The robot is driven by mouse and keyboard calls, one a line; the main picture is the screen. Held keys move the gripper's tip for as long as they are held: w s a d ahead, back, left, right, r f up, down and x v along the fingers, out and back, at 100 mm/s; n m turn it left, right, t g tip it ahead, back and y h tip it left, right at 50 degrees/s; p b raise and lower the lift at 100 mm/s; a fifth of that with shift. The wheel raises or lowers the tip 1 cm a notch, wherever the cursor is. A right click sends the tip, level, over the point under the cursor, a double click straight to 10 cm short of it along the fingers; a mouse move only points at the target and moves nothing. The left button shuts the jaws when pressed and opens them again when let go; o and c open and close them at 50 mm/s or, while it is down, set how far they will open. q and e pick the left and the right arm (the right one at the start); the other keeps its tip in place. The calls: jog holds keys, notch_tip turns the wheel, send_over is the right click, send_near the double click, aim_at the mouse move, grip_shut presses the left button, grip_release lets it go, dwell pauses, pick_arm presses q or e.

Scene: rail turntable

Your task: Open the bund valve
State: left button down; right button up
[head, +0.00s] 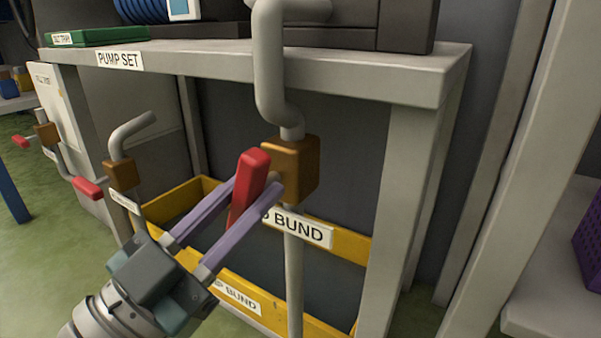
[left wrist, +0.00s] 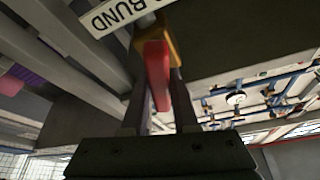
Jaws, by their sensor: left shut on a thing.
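The bund valve is a brown block (head: 298,168) on a grey vertical pipe, with a red lever handle (head: 248,188) on its near side. A white label reading "BUND" (head: 298,229) sits just below it. My left gripper (head: 257,185) is shut on the red handle, its two purple-grey fingers on either side of it. In the left wrist view the red handle (left wrist: 157,75) lies between the fingers, with the brown valve body (left wrist: 168,40) behind it. In the head view the handle stands nearly upright, tilted slightly. My right gripper is not in view.
The "PUMP SET" bench (head: 210,60) overhangs the valve. Its front leg (head: 405,200) stands to the right. A yellow bund tray (head: 345,243) is below. Another valve (head: 119,173) with a red handle (head: 88,187) stands left. A shelf (head: 545,290) is at far right.

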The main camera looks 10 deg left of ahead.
pick_arm(q)
jog(key=shift+n+t+y, duration=0.4)
jog(key=shift+n+y, duration=0.1)
jog(key=shift+n, duration=0.9)
jog(key=c, duration=0.7)
grip_release()
jog(key=shift+s+a+f+p, duration=0.15)
jog(key=shift+s+p, duration=0.15)
jog(key=shift+p, duration=0.05)
jog(key=p+v, duration=0.1)
jog(key=v, duration=0.8)
jog(key=shift+s, duration=0.1)
